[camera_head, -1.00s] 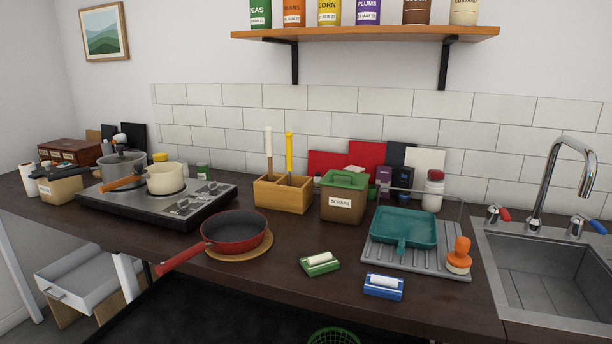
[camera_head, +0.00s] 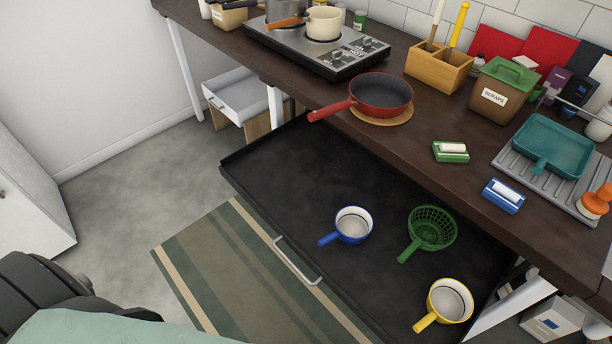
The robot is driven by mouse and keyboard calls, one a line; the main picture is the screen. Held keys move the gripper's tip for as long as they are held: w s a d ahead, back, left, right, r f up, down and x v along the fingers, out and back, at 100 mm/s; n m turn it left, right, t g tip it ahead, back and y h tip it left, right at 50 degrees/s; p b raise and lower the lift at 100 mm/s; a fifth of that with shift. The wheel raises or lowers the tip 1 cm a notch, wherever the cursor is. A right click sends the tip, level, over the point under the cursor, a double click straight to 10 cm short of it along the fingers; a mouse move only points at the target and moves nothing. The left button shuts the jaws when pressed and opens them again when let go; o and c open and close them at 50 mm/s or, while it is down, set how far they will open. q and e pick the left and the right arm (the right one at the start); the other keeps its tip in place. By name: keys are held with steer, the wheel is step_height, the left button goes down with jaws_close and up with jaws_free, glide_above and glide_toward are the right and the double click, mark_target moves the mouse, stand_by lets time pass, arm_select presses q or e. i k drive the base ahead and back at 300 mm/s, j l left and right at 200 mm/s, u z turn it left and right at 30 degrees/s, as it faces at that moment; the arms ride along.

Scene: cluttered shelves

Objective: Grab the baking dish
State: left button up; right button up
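A teal rectangular dish with a short handle (camera_head: 553,146) is at the right of the head view. It rests on the grey ridged drying rack (camera_head: 528,174) on the dark countertop, and its handle points toward the front. It is the only thing I see that looks like a baking dish. Neither of my grippers shows in the view.
A wide black drawer (camera_head: 290,165) stands open below the counter, holding a blue-handled pot (camera_head: 351,225), a green strainer (camera_head: 432,229) and a yellow pot (camera_head: 447,300).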

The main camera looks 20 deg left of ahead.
mark_target(553, 147)
steer(key=j+u, duration=0.1)
steer(key=u, duration=0.55)
steer(key=z, duration=1.5)
